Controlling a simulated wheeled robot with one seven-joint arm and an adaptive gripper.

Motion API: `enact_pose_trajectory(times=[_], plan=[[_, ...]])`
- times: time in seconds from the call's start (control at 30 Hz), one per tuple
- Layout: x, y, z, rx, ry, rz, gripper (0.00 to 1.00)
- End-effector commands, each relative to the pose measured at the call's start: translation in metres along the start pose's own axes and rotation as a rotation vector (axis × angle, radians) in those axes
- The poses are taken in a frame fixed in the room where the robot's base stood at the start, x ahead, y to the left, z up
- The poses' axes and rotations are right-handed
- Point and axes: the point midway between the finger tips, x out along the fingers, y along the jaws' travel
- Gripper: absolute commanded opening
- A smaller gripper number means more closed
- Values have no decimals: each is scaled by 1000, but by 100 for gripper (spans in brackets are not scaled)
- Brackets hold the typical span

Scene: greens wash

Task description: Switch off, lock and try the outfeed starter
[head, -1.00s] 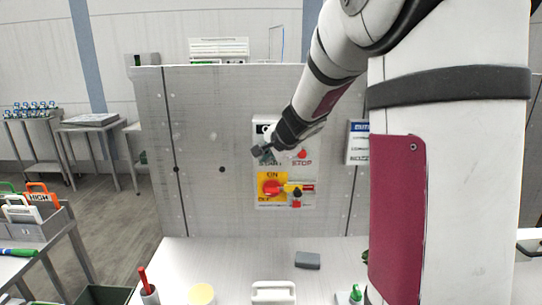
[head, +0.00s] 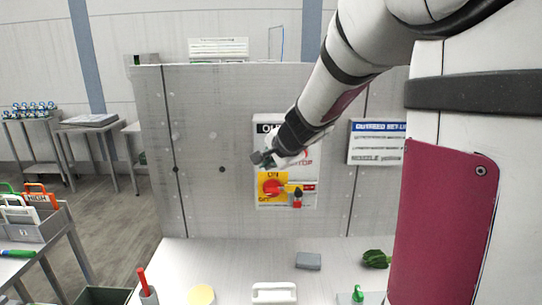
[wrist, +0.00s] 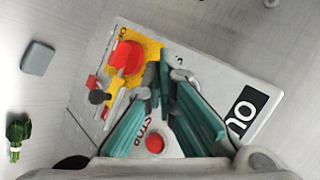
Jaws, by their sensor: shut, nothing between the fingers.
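The outfeed starter (head: 258,130) is a pale panel on the upright grey board. Its red rotary knob (head: 272,187) sits on a yellow ON/OFF plate, and it also shows in the wrist view (wrist: 127,57). I cannot tell the knob's exact setting. A small red and black piece (head: 297,203) is at the plate's right side; it looks like a padlock, but is too small to be sure. The red STOP button (wrist: 154,143) shows in the wrist view. My gripper (head: 262,158) is shut and empty, in front of the panel just above the knob; it hides the START area.
A sign (head: 377,142) is on the board at right. A side cart (head: 40,240) is at left.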

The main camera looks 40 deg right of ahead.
Motion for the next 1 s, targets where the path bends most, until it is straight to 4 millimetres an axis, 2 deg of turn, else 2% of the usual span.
enact_pose_trajectory(times=[0.3,1.0], plan=[[-16,11,11,-1,0,0,0],[-16,11,11,0,0,0,0]])
